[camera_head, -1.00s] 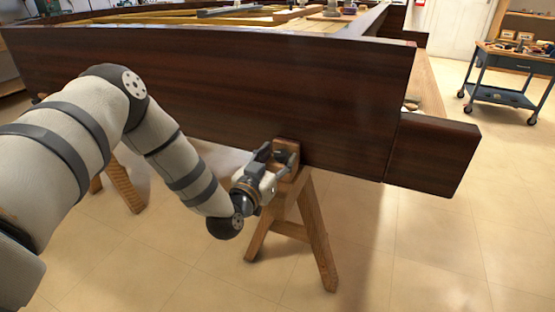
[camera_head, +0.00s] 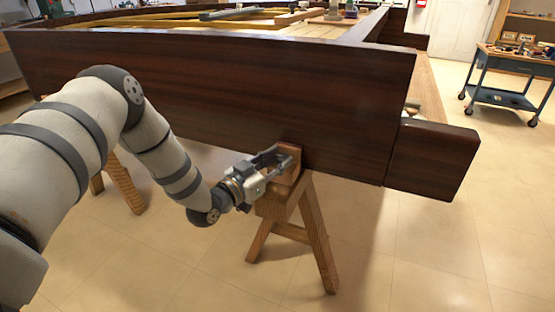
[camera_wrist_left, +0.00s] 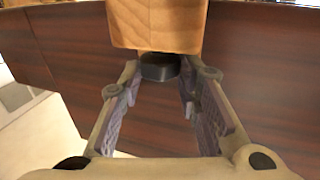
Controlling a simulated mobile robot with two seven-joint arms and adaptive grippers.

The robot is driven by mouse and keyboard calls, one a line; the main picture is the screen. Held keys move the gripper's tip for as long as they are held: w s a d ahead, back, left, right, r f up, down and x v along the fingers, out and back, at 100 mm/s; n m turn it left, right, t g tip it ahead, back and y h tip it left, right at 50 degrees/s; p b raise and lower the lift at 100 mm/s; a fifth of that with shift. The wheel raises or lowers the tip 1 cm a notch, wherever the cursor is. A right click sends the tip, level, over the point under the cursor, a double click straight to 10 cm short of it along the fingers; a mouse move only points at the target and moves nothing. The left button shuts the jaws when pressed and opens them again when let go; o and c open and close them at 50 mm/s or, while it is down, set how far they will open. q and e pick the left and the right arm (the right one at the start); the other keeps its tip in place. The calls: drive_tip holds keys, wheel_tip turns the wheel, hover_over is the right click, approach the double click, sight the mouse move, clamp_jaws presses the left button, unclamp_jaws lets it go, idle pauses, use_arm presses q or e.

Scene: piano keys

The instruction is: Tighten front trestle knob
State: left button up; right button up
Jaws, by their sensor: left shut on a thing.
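The front trestle (camera_head: 318,235) is a light wooden stand under the dark piano case, with a wooden block (camera_wrist_left: 160,22) at its top. A small round black knob (camera_wrist_left: 159,67) is on that block in the left wrist view. My left gripper (camera_head: 281,160) is at the trestle top in the head view. In the left wrist view, its two padded fingers (camera_wrist_left: 160,80) are on either side of the knob and shut on it. The fingers hide the knob in the head view. My right gripper is out of view.
The dark wooden piano case (camera_head: 220,95) rises just above and behind the gripper, with a block end (camera_head: 432,160) jutting out at right. Another trestle (camera_head: 123,185) stands at left. A blue wheeled cart (camera_head: 505,95) is at back right. The tiled floor at front right is clear.

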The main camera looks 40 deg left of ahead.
use_arm(q)
drive_tip(key=o, duration=1.1)
drive_tip(key=s, duration=1.2)
drive_tip(key=shift+a, duration=0.35)
